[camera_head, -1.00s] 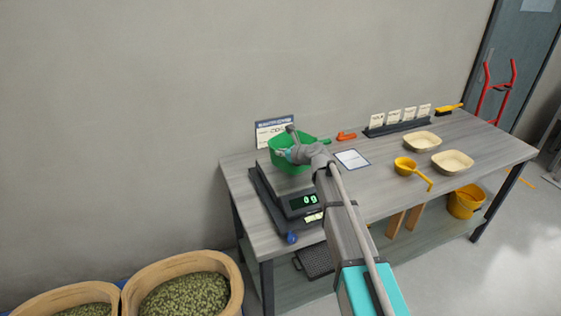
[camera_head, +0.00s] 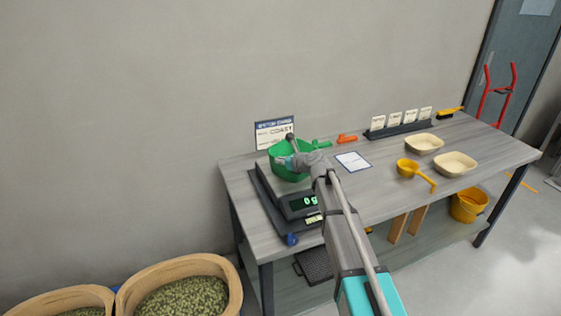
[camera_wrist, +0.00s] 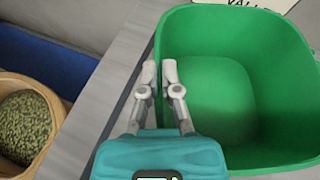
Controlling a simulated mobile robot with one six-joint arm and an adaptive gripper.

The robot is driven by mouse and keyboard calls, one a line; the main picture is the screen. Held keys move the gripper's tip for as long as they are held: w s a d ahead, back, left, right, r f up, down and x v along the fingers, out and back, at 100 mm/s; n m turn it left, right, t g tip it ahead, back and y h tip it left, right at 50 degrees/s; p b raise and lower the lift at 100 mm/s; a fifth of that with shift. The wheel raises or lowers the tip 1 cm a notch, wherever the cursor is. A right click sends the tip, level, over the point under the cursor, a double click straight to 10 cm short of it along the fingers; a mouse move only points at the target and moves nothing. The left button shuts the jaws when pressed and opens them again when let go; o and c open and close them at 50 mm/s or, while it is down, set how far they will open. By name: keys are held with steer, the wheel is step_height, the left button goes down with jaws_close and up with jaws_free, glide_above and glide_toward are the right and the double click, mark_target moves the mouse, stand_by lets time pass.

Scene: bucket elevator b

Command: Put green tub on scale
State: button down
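The green tub (camera_head: 288,173) is over the plate of the scale (camera_head: 266,188) at the left end of the table. The scale's green display reads 0 g, and I cannot tell whether the tub touches the plate. My gripper (camera_wrist: 159,78) has one finger on each side of the tub's near wall in the wrist view, closed on it. The empty inside of the tub (camera_wrist: 225,90) fills the right of that view. My arm hides part of the tub and the scale's right side in the head view.
A sign (camera_head: 274,132) stands behind the tub. Farther right are a yellow scoop (camera_head: 408,168) and two cream bowls (camera_head: 455,163). Baskets of green pellets (camera_head: 185,298) stand at lower left.

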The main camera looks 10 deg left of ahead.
steer(key=c, duration=0.8)
jaws_free()
steer(key=shift+r, duration=0.2)
steer(key=p+v, duration=0.5)
steer(key=v, duration=0.7)
steer(key=shift+f, duration=0.15)
